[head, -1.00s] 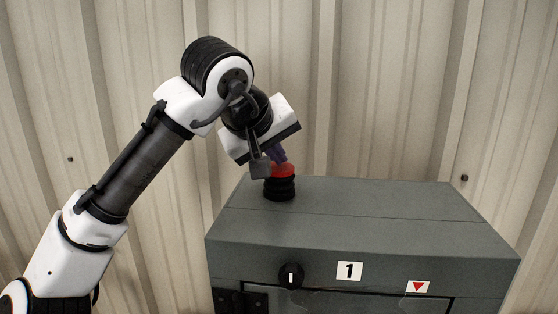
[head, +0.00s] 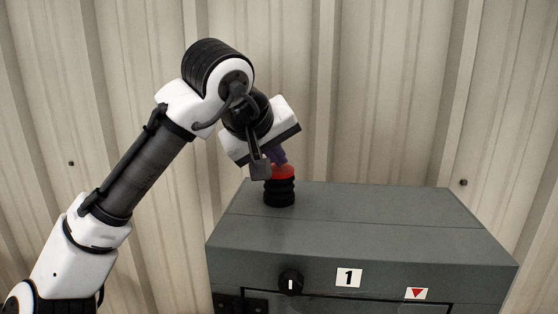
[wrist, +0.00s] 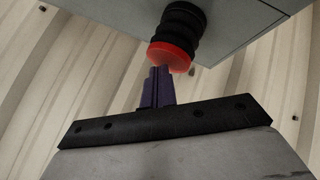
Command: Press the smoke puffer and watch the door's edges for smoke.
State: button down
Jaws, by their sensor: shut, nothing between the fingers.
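The smoke puffer (head: 280,189) is a black ribbed bellows with a red top. It stands upright on top of the grey enclosure (head: 360,235), toward its left end. My gripper (head: 281,161) is shut and empty, its purple fingers at the puffer's red top. In the wrist view the fingertips (wrist: 160,72) meet or nearly meet the red face of the puffer (wrist: 176,45); I cannot tell if they touch. The door (head: 350,304) shows only its top edge at the bottom of the head view. No smoke is visible along that edge; the other edges are out of view.
A black knob (head: 291,281), a label "1" (head: 348,278) and a red-triangle label (head: 416,293) are on the enclosure's front. A corrugated wall (head: 370,80) stands behind. The enclosure's top is clear right of the puffer.

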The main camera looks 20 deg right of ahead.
aim_at(277, 171)
jog(key=shift+r+p, duration=0.55)
jog(key=shift+r, duration=0.35)
jog(key=shift+r, duration=0.1)
notch_tip(277, 171, up, 2)
jog(key=shift+r+p, duration=0.1)
jog(key=shift+p, duration=0.7)
jog(key=shift+r, duration=1.3)
dwell(0.8)
